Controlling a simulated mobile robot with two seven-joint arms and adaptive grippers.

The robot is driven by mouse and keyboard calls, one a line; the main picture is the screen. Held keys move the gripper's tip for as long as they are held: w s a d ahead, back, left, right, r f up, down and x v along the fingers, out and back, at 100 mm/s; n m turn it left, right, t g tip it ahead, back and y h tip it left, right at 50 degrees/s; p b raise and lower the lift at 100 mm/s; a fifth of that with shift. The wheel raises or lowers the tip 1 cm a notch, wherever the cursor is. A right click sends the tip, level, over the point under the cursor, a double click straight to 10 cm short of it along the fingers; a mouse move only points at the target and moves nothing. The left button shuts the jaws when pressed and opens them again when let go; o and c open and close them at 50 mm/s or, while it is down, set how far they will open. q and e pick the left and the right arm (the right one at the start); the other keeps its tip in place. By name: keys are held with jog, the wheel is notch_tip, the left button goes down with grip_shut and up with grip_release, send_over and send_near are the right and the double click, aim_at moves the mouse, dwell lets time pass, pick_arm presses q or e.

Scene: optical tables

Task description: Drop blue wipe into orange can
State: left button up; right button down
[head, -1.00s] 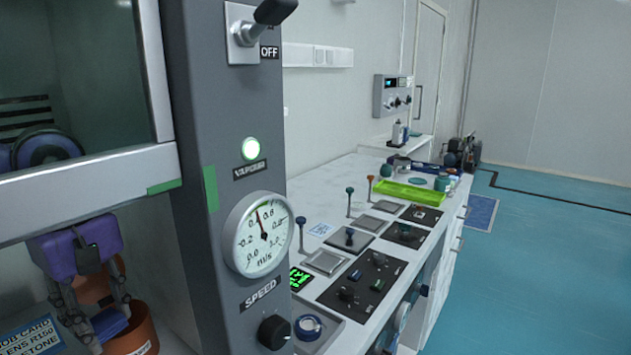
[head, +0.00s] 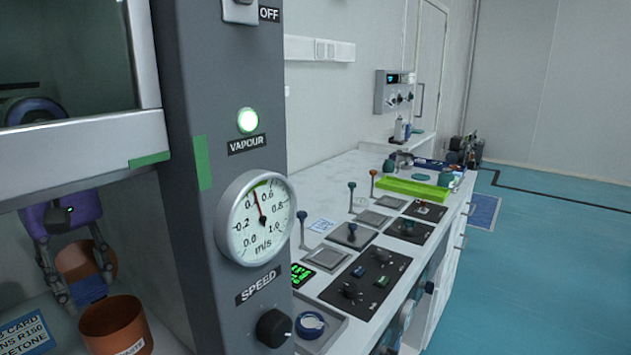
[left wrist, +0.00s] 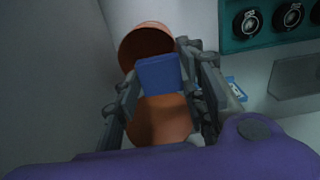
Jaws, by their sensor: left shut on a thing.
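The blue wipe (head: 88,290) hangs between the fingertips of my left gripper (head: 83,285), which is shut on it. In the left wrist view the wipe (left wrist: 158,75) is a blue square between both fingers. The open orange can (head: 115,328), with a white label, stands in front and right of the wipe in the head view, their edges close in the picture. Another orange rounded piece (head: 85,258) shows behind the fingers; I cannot tell whether it is a lid or second can. The left wrist view shows orange above (left wrist: 145,40) and below (left wrist: 160,122) the wipe. My right gripper is out of view.
A raised sash (head: 85,150) crosses above my left gripper, and a grey post with a dial (head: 255,218) stands right of the can. A job card (head: 28,335) lies left of the can. A bench with control panels (head: 365,280) extends to the right.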

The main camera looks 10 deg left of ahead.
pick_arm(q)
notch_tip(320, 180, down, 2)
jog(key=shift+d+f+b, duration=0.1)
jog(key=shift+f+b, duration=0.1)
jog(key=shift+b, duration=0.45)
jog(key=o, duration=0.8)
jog(key=shift+r, duration=6.05)
